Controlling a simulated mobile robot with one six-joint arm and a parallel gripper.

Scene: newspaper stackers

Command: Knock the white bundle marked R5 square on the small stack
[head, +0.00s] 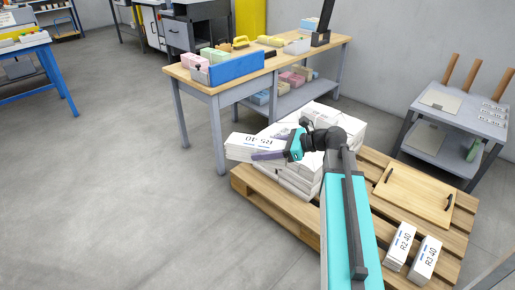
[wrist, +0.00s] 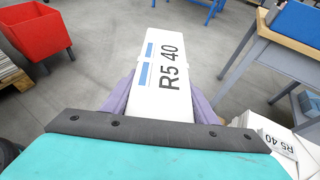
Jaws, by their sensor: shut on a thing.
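My gripper (head: 276,150) is shut on a white bundle marked R5 40 (head: 240,149). In the wrist view the held bundle (wrist: 160,85) lies between the two purple fingers (wrist: 162,100), its label facing the camera and its far end jutting past them over bare floor. A stack of white bundles (head: 298,182) stands on the wooden pallet (head: 267,205), partly hidden by my arm and gripper. The held bundle is at the stack's upper left and reaches out beyond it; contact between them cannot be told. Another bundle marked R5 40 (wrist: 279,143) shows on the stack in the wrist view.
On the pallet's right lie a wooden board with black handles (head: 412,193) and bundles marked R2 40 (head: 399,246) and R3 40 (head: 426,261). A workbench (head: 190,80) stands behind, a grey trolley (head: 465,112) at right. Floor at left is clear. A red bin (wrist: 38,32) shows in the wrist view.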

